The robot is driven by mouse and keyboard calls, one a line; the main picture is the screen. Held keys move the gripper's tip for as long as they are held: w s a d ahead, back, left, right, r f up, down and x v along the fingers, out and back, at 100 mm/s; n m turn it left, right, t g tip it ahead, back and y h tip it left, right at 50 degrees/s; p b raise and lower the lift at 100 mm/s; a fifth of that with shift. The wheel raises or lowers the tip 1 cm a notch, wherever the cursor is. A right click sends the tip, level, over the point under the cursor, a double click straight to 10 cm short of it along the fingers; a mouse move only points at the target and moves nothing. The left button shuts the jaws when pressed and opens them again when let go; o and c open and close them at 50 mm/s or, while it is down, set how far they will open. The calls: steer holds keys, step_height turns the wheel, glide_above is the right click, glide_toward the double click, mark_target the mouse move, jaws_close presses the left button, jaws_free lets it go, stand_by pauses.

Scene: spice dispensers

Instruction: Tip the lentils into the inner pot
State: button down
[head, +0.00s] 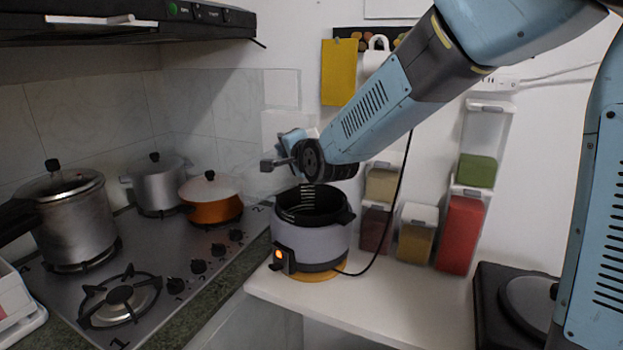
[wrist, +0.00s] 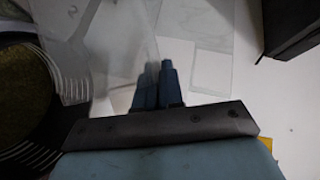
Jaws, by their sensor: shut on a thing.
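The rice-cooker-like pot (head: 311,240) stands on the white counter, with a lit orange light on its front. Its dark inner pot (head: 312,203) is open and has ring lines inside. In the wrist view the inner pot (wrist: 62,90) is at the left, and an olive-brown layer (wrist: 22,92), perhaps lentils, shows inside it. My gripper (head: 284,150) is above the pot's back left. Its fingers (wrist: 157,84) are close together, shut on a clear, see-through container (wrist: 118,62) whose outline is faint. I cannot tell its exact tilt or whether anything is left inside it.
The stove at left holds a pressure cooker (head: 72,218), a steel pot (head: 156,184) and an orange pan (head: 211,198). Spice dispensers, including a red one (head: 460,234) and a yellow one (head: 416,236), stand right of the cooker. A range hood (head: 120,25) hangs at upper left.

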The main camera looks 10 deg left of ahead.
mark_target(272, 154)
steer(key=shift+s+a+r+n+g+h+p, duration=0.15)
steer(key=shift+a+r+n+h+p, duration=0.3)
steer(key=shift+a+n, duration=0.25)
steer(key=shift+w+a+r+n+g+h+p, duration=0.15)
steer(key=shift+a+r+n+h+p, duration=0.25)
steer(key=shift+n, duration=0.4)
steer(key=shift+s+a, duration=0.1)
steer(key=shift+a+r+n+h, duration=0.1)
steer(key=shift+a+n+h, duration=0.15)
steer(key=shift+n, duration=0.15)
steer(key=shift+a+r+n+p, duration=0.1)
steer(key=shift+a+n+p, duration=0.2)
steer(key=shift+p, duration=0.1)
steer(key=shift+s+a+h, duration=0.1)
steer(key=shift+a+h, duration=0.05)
steer(key=shift+h, duration=0.15)
